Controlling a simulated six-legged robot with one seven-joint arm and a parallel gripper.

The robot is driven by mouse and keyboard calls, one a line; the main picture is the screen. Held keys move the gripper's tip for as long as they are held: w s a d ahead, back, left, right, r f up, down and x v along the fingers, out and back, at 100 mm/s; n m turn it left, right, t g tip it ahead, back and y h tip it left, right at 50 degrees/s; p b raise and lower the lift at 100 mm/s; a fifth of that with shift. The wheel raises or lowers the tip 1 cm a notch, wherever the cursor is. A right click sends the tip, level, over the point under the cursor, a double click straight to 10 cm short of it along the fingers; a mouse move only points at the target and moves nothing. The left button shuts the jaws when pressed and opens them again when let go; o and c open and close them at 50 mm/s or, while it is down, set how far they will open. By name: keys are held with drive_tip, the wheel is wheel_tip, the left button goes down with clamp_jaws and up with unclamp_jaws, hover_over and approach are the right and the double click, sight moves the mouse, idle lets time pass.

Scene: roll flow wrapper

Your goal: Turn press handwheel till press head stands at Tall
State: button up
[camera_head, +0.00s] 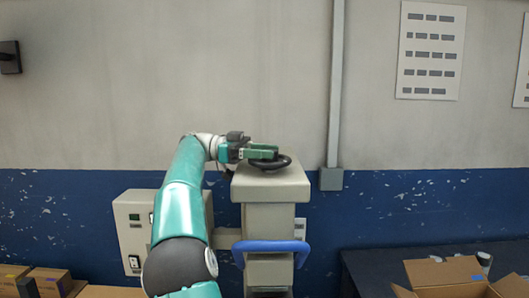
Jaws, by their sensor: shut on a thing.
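The press handwheel (284,163) is a black ring lying flat on top of the grey press column (271,186). My teal arm reaches up from below, and my gripper (270,153) is at the wheel, shut on its rim as far as I can see. The gripper's green body hides part of the wheel. A blue U-shaped bar (271,246) sits across the front of the column below. I cannot make out the press head or a Tall mark in this view.
A grey control box (134,222) stands left of the column, partly behind my arm. A vertical conduit (336,90) runs down the wall behind.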

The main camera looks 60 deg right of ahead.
idle(0.3)
drive_tip(key=o, duration=1)
drive_tip(key=shift+s, duration=0.1)
drive_tip(key=shift+c, duration=0.2)
drive_tip(key=shift+r, duration=0.45)
drive_tip(key=r, duration=0.3)
drive_tip(key=shift+a, duration=0.25)
drive_tip(key=s+a+r, duration=0.6)
drive_tip(key=a+r, duration=0.3)
drive_tip(key=a, duration=0.2)
drive_tip(key=shift+s+a, duration=0.25)
drive_tip(key=shift+a, duration=0.15)
